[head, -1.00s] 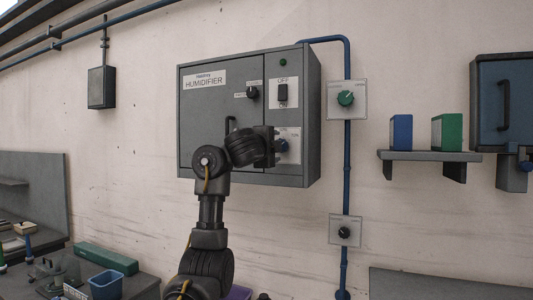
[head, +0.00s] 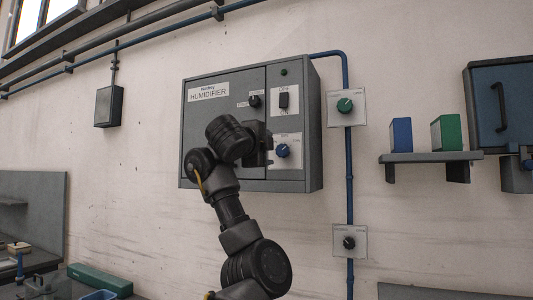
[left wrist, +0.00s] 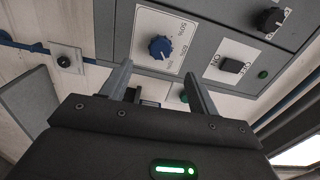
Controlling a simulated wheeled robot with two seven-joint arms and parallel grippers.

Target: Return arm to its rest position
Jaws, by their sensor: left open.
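The grey humidifier cabinet (head: 225,110) hangs on the wall in the middle of the head view. My left arm rises from the bottom, and its gripper (head: 266,150) is in front of the cabinet, just left of the blue knob (head: 282,151). In the left wrist view the left gripper (left wrist: 159,72) is open, with nothing between its fingers. The blue knob (left wrist: 160,47) sits beyond the fingertips on its white dial plate, apart from them. My arm hides the cabinet's lower middle. My right gripper is not in view.
The cabinet also has a black selector (head: 254,101) and a black switch (head: 283,101). To the right are a green-knob plate (head: 345,106), a lower black-knob plate (head: 349,242), a blue pipe (head: 349,190) and a shelf (head: 430,157) with blue and green boxes. A workbench is at lower left.

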